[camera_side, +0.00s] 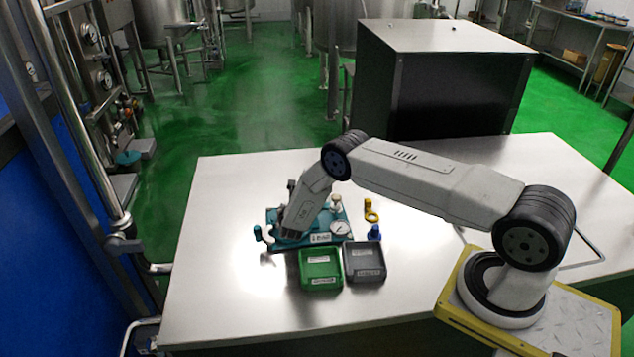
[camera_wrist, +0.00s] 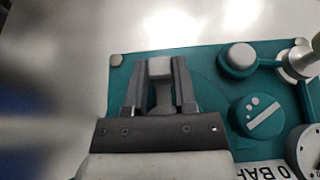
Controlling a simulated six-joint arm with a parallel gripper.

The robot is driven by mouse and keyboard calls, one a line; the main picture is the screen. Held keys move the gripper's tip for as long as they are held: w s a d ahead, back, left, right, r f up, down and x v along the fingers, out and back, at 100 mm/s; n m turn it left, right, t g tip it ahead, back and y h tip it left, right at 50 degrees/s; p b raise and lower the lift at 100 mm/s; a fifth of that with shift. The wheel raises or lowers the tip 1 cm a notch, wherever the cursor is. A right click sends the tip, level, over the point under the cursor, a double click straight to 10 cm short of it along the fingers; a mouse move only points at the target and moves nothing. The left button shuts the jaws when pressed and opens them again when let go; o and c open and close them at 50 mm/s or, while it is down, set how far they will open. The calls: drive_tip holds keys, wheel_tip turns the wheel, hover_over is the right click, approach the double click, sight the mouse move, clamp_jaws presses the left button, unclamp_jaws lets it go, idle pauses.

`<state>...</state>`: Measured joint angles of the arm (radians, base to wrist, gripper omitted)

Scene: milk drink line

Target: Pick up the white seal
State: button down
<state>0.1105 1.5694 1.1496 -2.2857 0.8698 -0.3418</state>
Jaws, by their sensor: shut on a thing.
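My gripper (camera_wrist: 160,82) is over the left part of the teal plate (camera_wrist: 210,62) in the wrist view. Its two dark fingers are close around a small pale grey-white piece (camera_wrist: 159,68), which looks like the white seal; its full shape is hidden by the fingers. I cannot tell if it touches the plate. In the side view my wrist slopes down over the left of the teal plate (camera_side: 335,214), and the fingertips and held piece cannot be made out there.
A round teal cap (camera_wrist: 257,116) and a grey-topped knob (camera_wrist: 240,55) stand right of the fingers. A gauge (camera_side: 339,227) sits at the plate's corner. A green tray (camera_side: 319,270), a grey tray (camera_side: 364,262), a yellow ring piece (camera_side: 371,212) and a blue piece (camera_side: 374,232) are nearby.

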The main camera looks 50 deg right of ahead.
drive_tip(key=shift+r, duration=0.1)
drive_tip(key=shift+r, duration=1.55)
drive_tip(key=shift+s+a+r, duration=0.1)
drive_tip(key=shift+s+r, duration=0.15)
drive_tip(key=shift+r, duration=0.05)
drive_tip(key=s+a+r, duration=0.3)
drive_tip(key=s+r, duration=0.6)
drive_tip(key=s, duration=0.4)
drive_tip(key=shift+a+r, duration=0.1)
drive_tip(key=shift+r, duration=0.05)
